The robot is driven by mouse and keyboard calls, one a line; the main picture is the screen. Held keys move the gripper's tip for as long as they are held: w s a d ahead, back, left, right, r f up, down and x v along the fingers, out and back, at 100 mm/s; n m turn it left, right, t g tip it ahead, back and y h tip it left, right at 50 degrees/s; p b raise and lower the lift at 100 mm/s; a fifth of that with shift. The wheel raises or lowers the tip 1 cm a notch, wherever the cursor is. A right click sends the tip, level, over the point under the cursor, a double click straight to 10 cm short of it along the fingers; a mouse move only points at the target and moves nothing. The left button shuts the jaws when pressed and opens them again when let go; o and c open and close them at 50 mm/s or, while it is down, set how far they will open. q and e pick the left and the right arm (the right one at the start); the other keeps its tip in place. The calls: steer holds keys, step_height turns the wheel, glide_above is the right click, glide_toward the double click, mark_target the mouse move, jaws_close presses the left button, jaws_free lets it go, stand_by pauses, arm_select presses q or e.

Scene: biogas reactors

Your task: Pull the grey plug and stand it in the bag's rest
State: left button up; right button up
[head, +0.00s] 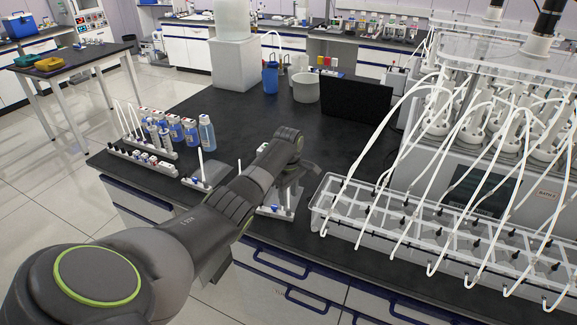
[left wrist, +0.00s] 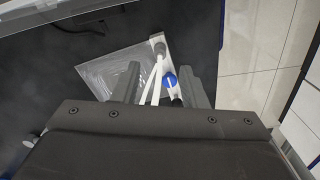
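In the left wrist view a clear flat bag (left wrist: 112,68) lies on the dark bench with a white strip along its right edge. A blue valve knob (left wrist: 170,82) is on the strip, with a small dark part below it. A grey round piece (left wrist: 158,46) is at the strip's far end; I cannot tell if it is the plug. White tubes run beside it. My left gripper (head: 298,186), also in the left wrist view (left wrist: 160,82), is open above the bag, its fingers either side of the strip. In the head view the arm partly hides the bag. My right gripper is out of view.
A clear rack (head: 325,205) with many white tubes, below the reactors, stands close right of my left gripper. Another fitting with a white tube (head: 198,182) is to the left, near racks of blue-labelled bottles (head: 207,133).

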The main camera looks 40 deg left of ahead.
arm_select(q)
step_height(320, 180, up, 11)
steer(key=b, duration=0.1)
steer(key=shift+b, duration=0.35)
steer(key=shift+r, duration=0.1)
